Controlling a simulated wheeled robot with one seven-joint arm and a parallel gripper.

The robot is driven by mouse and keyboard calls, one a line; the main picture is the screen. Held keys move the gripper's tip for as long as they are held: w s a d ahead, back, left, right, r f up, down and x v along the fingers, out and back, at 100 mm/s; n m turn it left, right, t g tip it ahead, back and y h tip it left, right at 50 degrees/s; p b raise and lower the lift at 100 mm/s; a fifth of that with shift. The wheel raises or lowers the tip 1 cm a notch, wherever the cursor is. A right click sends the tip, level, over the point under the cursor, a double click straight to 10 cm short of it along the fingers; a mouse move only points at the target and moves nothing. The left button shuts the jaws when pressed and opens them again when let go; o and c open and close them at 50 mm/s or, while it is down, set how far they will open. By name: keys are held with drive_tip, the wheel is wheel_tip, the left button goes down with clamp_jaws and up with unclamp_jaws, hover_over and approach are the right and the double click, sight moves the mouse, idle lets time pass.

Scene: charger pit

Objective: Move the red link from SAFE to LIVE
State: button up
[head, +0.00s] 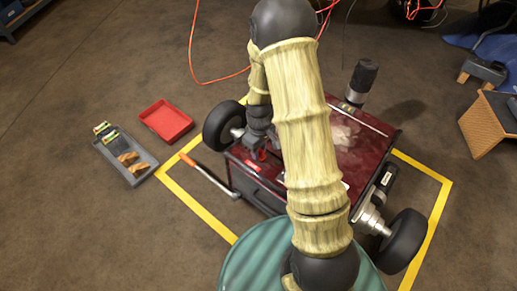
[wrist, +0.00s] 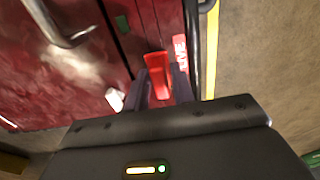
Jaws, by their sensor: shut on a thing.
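The red link (wrist: 157,68) stands between the two dark fingers of my gripper (wrist: 160,84) in the wrist view, and the fingers are shut on it. A red label reading LIVE (wrist: 180,54) lies right beside it, to its right. A small green patch (wrist: 122,24) is farther up and to the left; I cannot read it. In the head view my gripper (head: 261,143) points down at the left part of the dark red vehicle's top (head: 362,150). A bit of red shows under it. Whether the link touches the surface below is hidden.
A grey tray with parts (head: 140,177) and a red tray (head: 166,121) lie on the floor at left. A dark cylinder (head: 361,80) stands at the vehicle's back edge.

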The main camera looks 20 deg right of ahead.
drive_tip(key=shift+f+b, duration=0.4)
drive_tip(key=shift+f, duration=0.85)
drive_tip(key=o, duration=1.1)
drive_tip(key=shift+c, duration=0.2)
wheel_tip(320, 180, up, 17)
drive_tip(key=p, duration=0.8)
drive_tip(key=shift+w+d+r, duration=0.2)
drive_tip(key=shift+d, duration=0.05)
